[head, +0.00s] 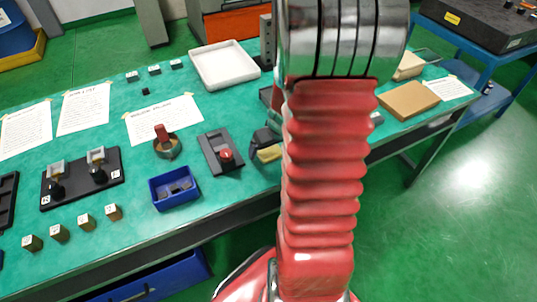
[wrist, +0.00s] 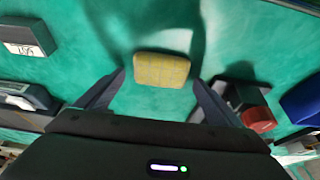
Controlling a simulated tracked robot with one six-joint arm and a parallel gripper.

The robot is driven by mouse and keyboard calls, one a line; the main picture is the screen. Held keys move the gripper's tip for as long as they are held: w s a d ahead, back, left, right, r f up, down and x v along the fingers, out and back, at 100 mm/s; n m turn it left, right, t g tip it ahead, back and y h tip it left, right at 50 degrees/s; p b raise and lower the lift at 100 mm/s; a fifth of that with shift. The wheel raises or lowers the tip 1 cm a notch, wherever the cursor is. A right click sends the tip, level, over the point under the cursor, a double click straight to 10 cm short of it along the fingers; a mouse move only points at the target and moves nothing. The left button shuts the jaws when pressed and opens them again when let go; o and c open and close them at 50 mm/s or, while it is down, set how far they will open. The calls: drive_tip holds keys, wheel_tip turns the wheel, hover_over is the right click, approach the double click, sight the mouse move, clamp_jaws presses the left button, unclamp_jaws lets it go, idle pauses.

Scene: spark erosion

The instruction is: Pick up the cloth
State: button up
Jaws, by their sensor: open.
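The cloth is a small folded yellow pad (wrist: 162,70), lying flat on the green table top in the wrist view. In the head view the yellow cloth (head: 268,154) shows near the table's front edge, partly hidden by my gripper (head: 262,138) and my red arm. In the wrist view my gripper (wrist: 158,80) is open and empty. One dark finger is on each side of the cloth's near end, with green showing between each finger and the cloth. Whether the fingertips are level with the cloth or above it, I cannot tell.
A dark block with a red knob (head: 226,154) stands just left of my gripper, and shows at right in the wrist view (wrist: 258,118). A blue bin (head: 174,196) is further left. A white tray (head: 224,66) stands behind. My arm hides part of the table.

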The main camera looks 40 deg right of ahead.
drive_tip(key=shift+c, duration=0.4)
drive_tip(key=c, duration=1.1)
